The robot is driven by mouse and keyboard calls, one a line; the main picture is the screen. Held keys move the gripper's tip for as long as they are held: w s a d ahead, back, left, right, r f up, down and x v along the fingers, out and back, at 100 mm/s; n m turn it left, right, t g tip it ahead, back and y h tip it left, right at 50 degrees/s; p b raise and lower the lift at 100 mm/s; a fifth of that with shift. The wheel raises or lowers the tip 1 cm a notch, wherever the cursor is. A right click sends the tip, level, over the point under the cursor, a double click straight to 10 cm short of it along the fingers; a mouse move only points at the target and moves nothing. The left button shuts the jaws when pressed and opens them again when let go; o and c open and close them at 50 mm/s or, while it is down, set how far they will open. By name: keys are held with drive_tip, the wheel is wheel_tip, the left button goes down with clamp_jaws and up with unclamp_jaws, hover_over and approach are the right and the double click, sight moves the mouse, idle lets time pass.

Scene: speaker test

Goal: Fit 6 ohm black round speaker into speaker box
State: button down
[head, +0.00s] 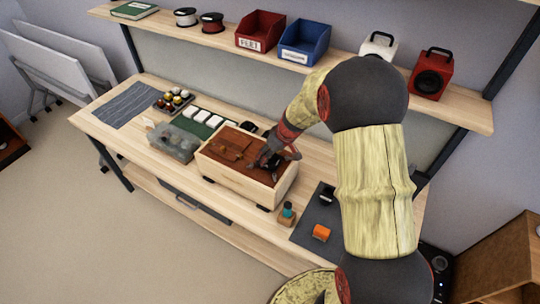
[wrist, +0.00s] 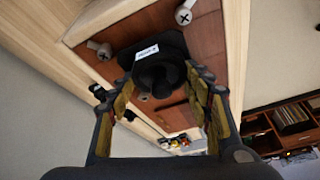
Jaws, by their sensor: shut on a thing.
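The speaker box (head: 238,181) is a light wood case with a reddish-brown top panel, standing on the workbench. In the head view my gripper (head: 272,160) is over the right part of that panel, with the arm coming in from the right. In the wrist view my gripper (wrist: 163,84) is shut on a black speaker (wrist: 160,67) with a dark flange and a small white label. The label's print is too small to read. The speaker is at the brown panel (wrist: 206,42); I cannot tell whether it is seated in an opening. Silver screws (wrist: 184,16) show on the panel around it.
A translucent grey bin (head: 172,143) stands close left of the box. A tray of small coloured items (head: 174,100) and white pieces (head: 200,118) lie behind it. A dark mat (head: 308,232) with an orange item (head: 321,232) lies to the right. A shelf (head: 220,40) runs above.

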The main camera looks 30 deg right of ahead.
drive_tip(key=shift+f+b, duration=0.75)
drive_tip(key=shift+b, duration=0.15)
idle(0.7)
drive_tip(key=c, duration=0.8)
unclamp_jaws()
drive_tip(key=shift+o, duration=0.2)
drive_tip(key=v, duration=1.2)
